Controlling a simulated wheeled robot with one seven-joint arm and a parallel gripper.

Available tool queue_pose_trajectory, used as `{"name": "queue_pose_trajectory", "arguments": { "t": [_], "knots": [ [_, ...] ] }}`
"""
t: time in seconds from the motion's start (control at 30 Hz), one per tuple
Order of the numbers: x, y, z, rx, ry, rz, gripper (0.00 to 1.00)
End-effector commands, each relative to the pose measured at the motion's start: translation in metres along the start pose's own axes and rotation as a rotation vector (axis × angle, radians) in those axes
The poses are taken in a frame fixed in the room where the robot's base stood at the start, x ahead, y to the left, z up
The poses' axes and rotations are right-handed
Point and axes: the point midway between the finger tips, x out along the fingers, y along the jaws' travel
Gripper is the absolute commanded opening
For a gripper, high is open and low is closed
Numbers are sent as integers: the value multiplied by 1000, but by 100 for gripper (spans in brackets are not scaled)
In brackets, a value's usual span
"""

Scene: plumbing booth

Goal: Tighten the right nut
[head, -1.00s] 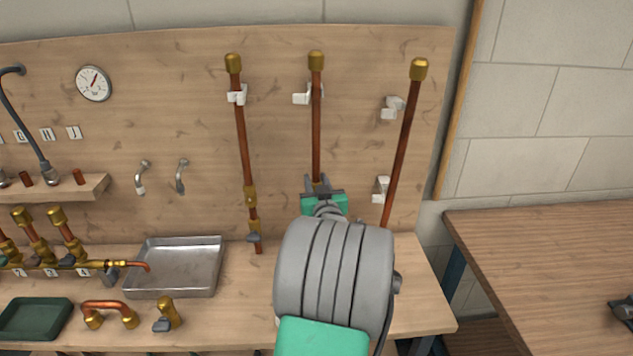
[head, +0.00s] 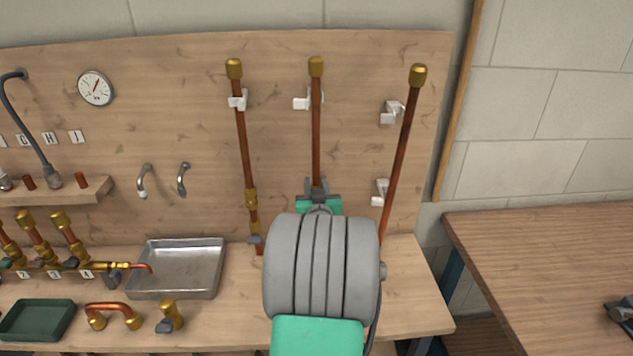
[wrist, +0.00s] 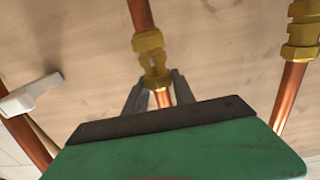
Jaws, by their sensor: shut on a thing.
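The middle copper pipe (head: 316,140) stands upright against the wooden board, with a brass cap on top. In the wrist view its brass fitting (wrist: 148,42) is in the upper middle, with a brass nut (wrist: 155,76) at the end nearer me. My gripper (wrist: 160,84) has its two grey fingers on either side of this nut, shut on it. In the head view my gripper (head: 317,184) is at the lower part of the middle pipe; my wrist hides the nut and everything below it.
The left pipe (head: 244,150) has its own brass fitting, also in the wrist view (wrist: 303,30). The right pipe (head: 400,150) leans beside white clips (head: 392,112). A metal tray (head: 180,270) and brass fittings lie left on the bench.

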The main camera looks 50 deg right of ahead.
Motion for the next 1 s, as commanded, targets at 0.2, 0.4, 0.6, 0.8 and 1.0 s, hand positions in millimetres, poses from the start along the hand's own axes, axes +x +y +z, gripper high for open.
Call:
{"name": "queue_pose_trajectory", "arguments": {
  "t": [0.2, 0.4, 0.6, 0.8, 1.0],
  "knots": [
    [0, 0, 1, 0, -1, 1, 0],
    [0, 0, 1, 0, 0, 0, 46],
    [0, 0, 0, 0, 1, 0, 53],
    [-5, 0, 0, 0, 2, 1, 53],
    [-42, 1, 1, -1, 4, 2, 53]
  ]
}}
